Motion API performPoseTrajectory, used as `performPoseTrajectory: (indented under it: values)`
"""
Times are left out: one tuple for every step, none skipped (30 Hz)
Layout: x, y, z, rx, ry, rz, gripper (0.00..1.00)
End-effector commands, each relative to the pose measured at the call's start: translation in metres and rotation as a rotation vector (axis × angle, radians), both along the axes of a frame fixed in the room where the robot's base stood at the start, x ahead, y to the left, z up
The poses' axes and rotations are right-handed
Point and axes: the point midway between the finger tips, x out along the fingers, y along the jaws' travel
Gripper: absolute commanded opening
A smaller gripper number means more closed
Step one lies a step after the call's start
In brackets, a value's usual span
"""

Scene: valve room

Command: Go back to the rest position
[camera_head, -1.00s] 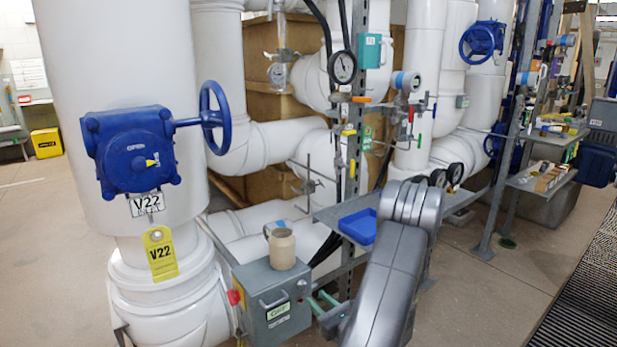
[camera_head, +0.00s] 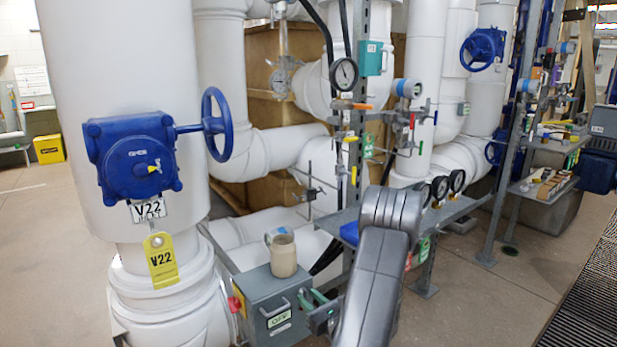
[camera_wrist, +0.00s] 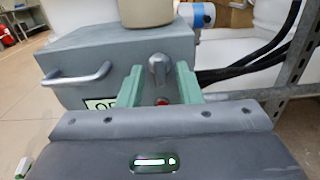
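My gripper (camera_head: 318,303) is at the right side of a grey control box (camera_head: 262,290) in the head view. In the wrist view its two green fingers (camera_wrist: 160,84) stand apart, with a grey rotary knob (camera_wrist: 158,70) on the box face showing between them. The fingers look close to the knob; I cannot tell whether they touch it. A small red spot (camera_wrist: 162,102) shows below the knob. A label reading OFF (camera_head: 279,320) is on the box, partly hidden in the wrist view. Nothing is held.
A beige mug (camera_head: 283,254) stands on the box. A metal handle (camera_wrist: 78,77) sticks out of its front. Left is a white pipe with a blue valve (camera_head: 132,158) tagged V22.

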Motion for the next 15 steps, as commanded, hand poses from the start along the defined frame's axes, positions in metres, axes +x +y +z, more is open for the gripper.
performPoseTrajectory:
  values:
    - [-0.005,-0.005,0.000,0.003,0.002,-0.003,0.32]
    - [-0.009,-0.008,0.000,0.002,0.002,-0.003,0.32]
    - [-0.015,-0.012,0.000,0.002,0.003,-0.004,0.32]
    - [-0.019,-0.015,0.000,0.002,0.003,-0.005,0.32]
    - [-0.024,-0.019,0.000,0.003,0.003,-0.005,0.32]
    - [-0.030,-0.023,0.000,0.003,0.004,-0.005,0.32]
    - [-0.035,-0.027,0.000,0.003,0.003,-0.005,0.32]
    - [-0.040,-0.030,0.000,0.003,0.003,-0.005,0.32]
    - [-0.046,-0.034,0.000,0.003,0.003,-0.005,0.32]
    - [-0.050,-0.038,0.000,0.003,0.003,-0.005,0.32]
    - [-0.055,-0.041,0.000,0.003,0.002,-0.004,0.32]
    - [-0.061,-0.045,0.000,0.003,0.004,-0.006,0.32]
    - [-0.065,-0.048,0.000,0.003,0.003,-0.004,0.32]
    - [-0.069,-0.051,0.000,0.003,0.003,-0.005,0.32]
    - [-0.075,-0.055,0.000,0.003,0.003,-0.005,0.32]
